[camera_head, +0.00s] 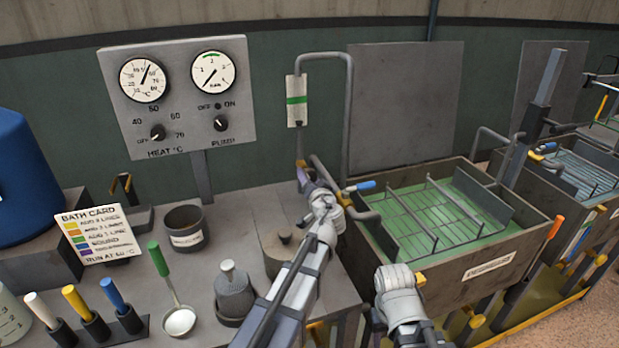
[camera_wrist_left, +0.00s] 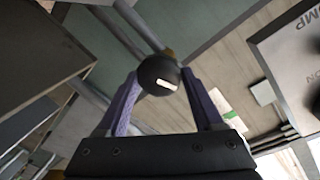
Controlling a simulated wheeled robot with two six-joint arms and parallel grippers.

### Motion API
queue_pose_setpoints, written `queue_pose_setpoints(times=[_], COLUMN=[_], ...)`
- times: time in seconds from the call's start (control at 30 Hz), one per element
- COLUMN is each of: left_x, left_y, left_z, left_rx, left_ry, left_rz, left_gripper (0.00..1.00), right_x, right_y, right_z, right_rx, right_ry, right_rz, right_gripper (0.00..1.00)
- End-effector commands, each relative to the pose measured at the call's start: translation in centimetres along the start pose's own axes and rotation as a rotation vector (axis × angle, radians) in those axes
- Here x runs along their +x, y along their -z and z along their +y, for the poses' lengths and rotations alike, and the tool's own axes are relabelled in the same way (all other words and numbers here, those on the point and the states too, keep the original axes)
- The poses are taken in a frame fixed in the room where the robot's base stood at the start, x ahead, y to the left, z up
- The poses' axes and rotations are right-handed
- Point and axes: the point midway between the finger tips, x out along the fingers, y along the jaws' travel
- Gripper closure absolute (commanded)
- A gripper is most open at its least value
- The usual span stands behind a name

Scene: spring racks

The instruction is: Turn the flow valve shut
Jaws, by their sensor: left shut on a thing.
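The flow valve's dark round knob (camera_wrist_left: 160,74), with a white mark, sits between the purple fingers of my left gripper (camera_wrist_left: 162,85) in the left wrist view. The fingers are shut on its sides. In the head view my left gripper (camera_head: 303,176) is at the pipe below the flow gauge (camera_head: 297,102), a pale plate with a green band. The gripper hides the knob there. My right arm shows at the lower middle of the head view, but I cannot make out its gripper's fingers.
A panel (camera_head: 178,95) with two dials and HEAT and PUMP knobs stands at the back left. A green-floored bath (camera_head: 470,270) with a blue-handled tap (camera_head: 362,186) is on the right. A lidded pot (camera_head: 282,250), a ladle (camera_head: 180,321) and a bath card (camera_head: 90,237) crowd the bench.

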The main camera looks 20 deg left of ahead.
Motion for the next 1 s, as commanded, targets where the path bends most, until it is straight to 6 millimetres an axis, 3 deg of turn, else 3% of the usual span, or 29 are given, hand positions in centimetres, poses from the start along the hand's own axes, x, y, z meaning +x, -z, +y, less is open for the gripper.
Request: queue_pose_setpoints(times=[0.5, 1.0], left_x=[0.02, -0.01], left_y=[0.13, 0.14], left_z=[0.2, 0.24], left_rx=[0.352, 0.443], left_ry=[0.015, 0.018], left_rz=[-0.056, -0.07], left_gripper=[0.87, 0.87], right_x=[-0.54, -0.61], right_y=[-0.03, -0.04], right_z=[0.05, 0.06], right_rx=[0.0, 0.0], right_ry=[0.0, 0.0], right_rz=[0.0, 0.0], right_gripper=[0.5, 0.5])
